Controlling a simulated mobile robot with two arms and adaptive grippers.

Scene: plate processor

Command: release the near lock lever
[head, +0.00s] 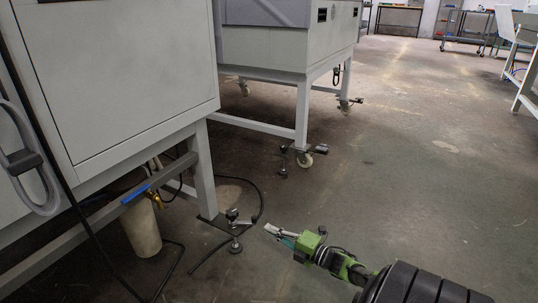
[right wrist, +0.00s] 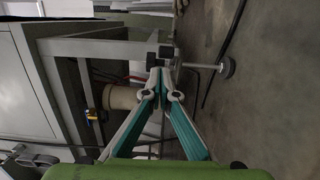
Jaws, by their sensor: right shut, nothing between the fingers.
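The near lock lever (head: 232,214) is a small dark-knobbed part at the foot of the near machine's leg, above a levelling foot (head: 236,246). My right gripper (head: 279,236) is low over the floor, to the right of the lever, with a visible gap between them. Its fingers are shut and empty. In the right wrist view, the gripper's fingertips (right wrist: 162,76) meet just below dark knobs at the lever (right wrist: 153,58). The levelling foot (right wrist: 228,66) shows to their right. Whether the fingertips touch the lever there is unclear. My left gripper is not in view.
The near machine's leg (head: 202,170) stands left of the lever. A blue-handled valve (head: 135,194) and a pale container (head: 141,225) are under the machine. A black hose (head: 225,250) lies on the floor. A second machine (head: 270,45) stands behind. The floor on the right is open.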

